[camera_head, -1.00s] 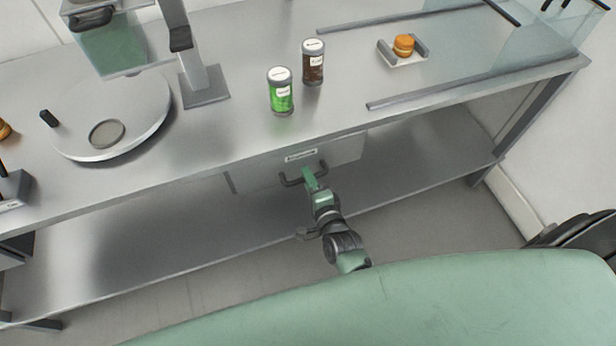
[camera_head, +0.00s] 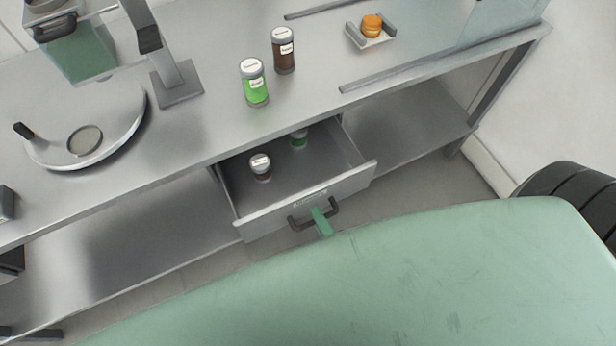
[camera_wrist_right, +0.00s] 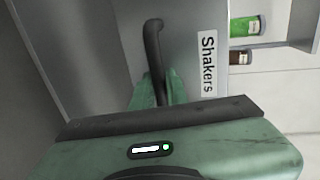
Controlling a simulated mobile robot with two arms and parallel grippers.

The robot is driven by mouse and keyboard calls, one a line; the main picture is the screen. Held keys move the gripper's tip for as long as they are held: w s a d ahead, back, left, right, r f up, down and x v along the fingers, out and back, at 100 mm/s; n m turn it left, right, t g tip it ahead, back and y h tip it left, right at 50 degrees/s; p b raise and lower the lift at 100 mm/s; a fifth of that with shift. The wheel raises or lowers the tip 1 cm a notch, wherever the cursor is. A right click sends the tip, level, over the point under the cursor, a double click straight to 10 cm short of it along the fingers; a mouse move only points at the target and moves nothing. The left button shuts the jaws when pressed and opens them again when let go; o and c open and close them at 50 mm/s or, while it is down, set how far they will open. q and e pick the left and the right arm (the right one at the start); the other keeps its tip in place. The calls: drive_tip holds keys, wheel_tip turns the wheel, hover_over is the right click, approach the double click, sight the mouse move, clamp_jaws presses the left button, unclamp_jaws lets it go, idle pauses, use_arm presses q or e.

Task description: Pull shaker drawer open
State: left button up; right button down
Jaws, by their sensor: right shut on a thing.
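The shaker drawer (camera_head: 300,209) stands pulled out from under the steel counter, its inside in view. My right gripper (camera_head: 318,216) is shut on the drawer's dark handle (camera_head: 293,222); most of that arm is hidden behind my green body. In the right wrist view the handle (camera_wrist_right: 153,45) runs between the green fingers (camera_wrist_right: 158,92), beside the label "Shakers" (camera_wrist_right: 208,65). My left gripper is not in view.
A green shaker (camera_head: 254,84) and a brown shaker (camera_head: 284,52) stand on the counter (camera_head: 215,118) above the drawer. A small holder with an orange-brown round item (camera_head: 372,26) is to their right. A round plate (camera_head: 120,140) and a stand (camera_head: 176,82) are at left. A lower shelf (camera_head: 130,235) runs below.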

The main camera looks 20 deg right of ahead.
drive_tip(key=shift+f+v, duration=0.2)
drive_tip(key=shift+v, duration=0.8)
drive_tip(key=shift+f+v, duration=0.2)
drive_tip(key=shift+v, duration=0.8)
drive_tip(key=shift+s+a, duration=0.1)
drive_tip(key=c, duration=1.4)
unclamp_jaws()
drive_tip(key=b+v, duration=0.1)
drive_tip(key=v, duration=0.6)
drive_tip(key=shift+s+b, duration=0.35)
